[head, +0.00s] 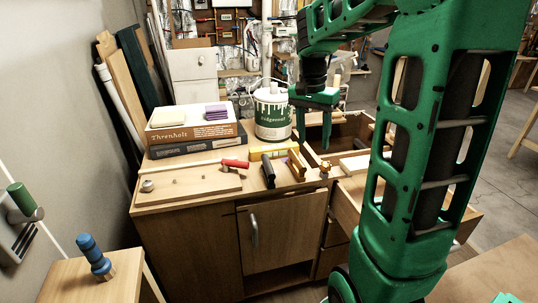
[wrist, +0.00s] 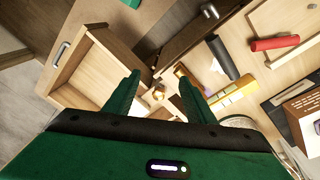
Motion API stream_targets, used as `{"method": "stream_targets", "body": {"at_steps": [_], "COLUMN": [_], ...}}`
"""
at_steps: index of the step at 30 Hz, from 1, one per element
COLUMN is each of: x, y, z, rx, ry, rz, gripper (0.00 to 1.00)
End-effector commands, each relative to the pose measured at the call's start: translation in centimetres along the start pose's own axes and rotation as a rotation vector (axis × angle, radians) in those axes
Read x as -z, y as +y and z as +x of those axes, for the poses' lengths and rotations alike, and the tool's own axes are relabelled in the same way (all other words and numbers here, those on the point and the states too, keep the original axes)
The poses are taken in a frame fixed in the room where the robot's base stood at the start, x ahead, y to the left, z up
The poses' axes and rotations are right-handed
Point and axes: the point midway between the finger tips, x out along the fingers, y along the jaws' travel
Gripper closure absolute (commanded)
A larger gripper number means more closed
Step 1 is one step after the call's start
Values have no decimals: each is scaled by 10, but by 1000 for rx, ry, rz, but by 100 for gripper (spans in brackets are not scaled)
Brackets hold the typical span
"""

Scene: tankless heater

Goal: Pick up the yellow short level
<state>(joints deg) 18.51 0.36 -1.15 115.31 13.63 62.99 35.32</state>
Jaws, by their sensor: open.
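The yellow short level (head: 272,152) lies on the wooden cabinet top, in front of the paint can and behind a black-handled tool.
A white-and-green paint can (head: 272,114) stands behind the level, beside stacked books (head: 192,133). A black-handled tool (head: 268,171), wooden pieces (head: 297,165) and a red-handled hammer (head: 234,163) lie close by. Open wooden drawers (head: 349,200) extend at the right.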

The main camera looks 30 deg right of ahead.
Motion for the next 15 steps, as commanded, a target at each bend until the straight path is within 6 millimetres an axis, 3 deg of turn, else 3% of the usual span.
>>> {"method": "stream_targets", "body": {"at_steps": [1,9,15], "x": [12,64,89], "y": [-21,-127,-185], "z": [2,22,44], "rx": [-2,18,35], "ry": [-2,-31,-74], "rz": [49,361,559], "gripper": [50,50,50]}}
